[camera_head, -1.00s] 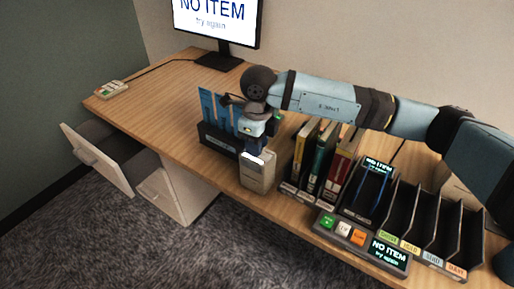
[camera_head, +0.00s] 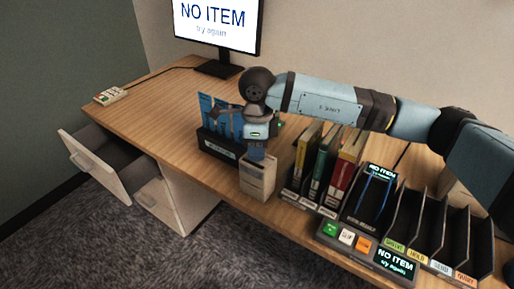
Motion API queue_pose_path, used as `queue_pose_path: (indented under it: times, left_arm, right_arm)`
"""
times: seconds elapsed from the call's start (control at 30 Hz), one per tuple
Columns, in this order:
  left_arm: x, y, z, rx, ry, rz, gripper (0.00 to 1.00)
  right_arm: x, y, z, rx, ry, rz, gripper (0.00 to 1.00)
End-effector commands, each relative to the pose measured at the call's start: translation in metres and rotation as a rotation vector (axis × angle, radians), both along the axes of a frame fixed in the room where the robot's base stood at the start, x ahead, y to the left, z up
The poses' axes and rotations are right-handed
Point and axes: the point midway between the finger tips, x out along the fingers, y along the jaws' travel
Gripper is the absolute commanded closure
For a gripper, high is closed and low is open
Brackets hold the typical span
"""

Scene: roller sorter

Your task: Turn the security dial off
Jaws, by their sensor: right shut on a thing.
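My right arm reaches in from the right, and its gripper (camera_head: 257,152) points down onto the top of a beige box (camera_head: 257,181) at the desk's front edge. The gripper is shut at the top of this box, where the security dial seems to be. The dial itself is hidden by the fingers, so its setting cannot be read. My left gripper is not in view.
A black holder (camera_head: 218,145) with blue folders stands just left of the box. Several upright binders (camera_head: 324,163) stand right of it. A monitor (camera_head: 216,23) reads "NO ITEM".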

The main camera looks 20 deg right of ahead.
Motion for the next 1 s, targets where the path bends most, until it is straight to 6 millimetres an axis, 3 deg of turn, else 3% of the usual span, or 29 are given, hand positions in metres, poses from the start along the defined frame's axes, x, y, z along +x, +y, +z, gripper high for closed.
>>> queue_pose_path:
  times: [0.17, 0.2, 0.3, 0.67, 0.77, 1.0]
  left_arm:
    - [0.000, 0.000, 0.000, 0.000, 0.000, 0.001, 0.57]
    - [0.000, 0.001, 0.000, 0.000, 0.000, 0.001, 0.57]
    - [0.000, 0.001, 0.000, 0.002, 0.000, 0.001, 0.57]
    - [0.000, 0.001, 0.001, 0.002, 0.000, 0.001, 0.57]
    - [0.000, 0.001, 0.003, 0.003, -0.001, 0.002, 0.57]
    - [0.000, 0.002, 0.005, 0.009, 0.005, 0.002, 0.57]
  right_arm:
    - [0.000, 0.000, 0.001, 0.001, -0.001, 0.000, 0.96]
    - [0.001, 0.000, 0.001, 0.000, -0.002, 0.000, 0.68]
    - [0.000, 0.000, 0.001, 0.001, -0.001, 0.000, 0.47]
    - [0.001, 0.000, 0.007, 0.000, -0.001, -0.001, 0.47]
    - [0.002, 0.000, 0.021, 0.002, -0.004, 0.000, 0.47]
    - [0.004, -0.001, 0.075, 0.001, -0.005, 0.000, 0.47]
